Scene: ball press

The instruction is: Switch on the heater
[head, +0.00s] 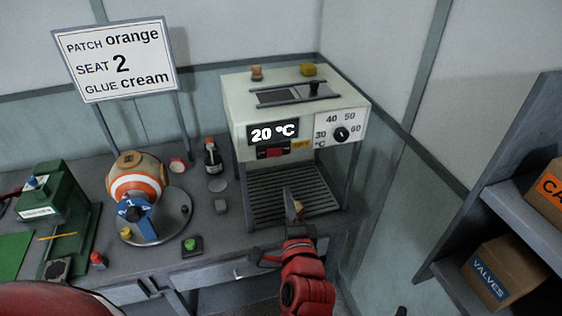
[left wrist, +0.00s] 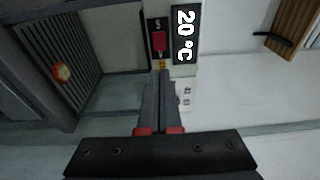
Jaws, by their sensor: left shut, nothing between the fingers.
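The heater (head: 240,101) is a cream box on legs at the back of the bench. Its display (head: 272,133) reads 20 °C and also shows in the left wrist view (left wrist: 185,35). A red switch (head: 274,152) sits under the display, beside a small yellow label (head: 301,145); the switch also shows in the wrist view (left wrist: 159,41). A black dial (head: 341,134) is on the right of the front. My left gripper (head: 289,198) is shut and empty, in front of and below the heater's panel. In the wrist view its fingertips (left wrist: 163,74) overlap the panel near the yellow label. My right gripper is not in view.
A slatted grate (head: 265,200) lies under the heater, with a small orange-cream piece (left wrist: 62,73) on it. A striped ball (head: 136,180) in a blue-clamped stand (head: 152,222), a dark bottle (head: 212,157) and a green press (head: 62,205) stand left. Shelves with boxes (head: 503,272) are right.

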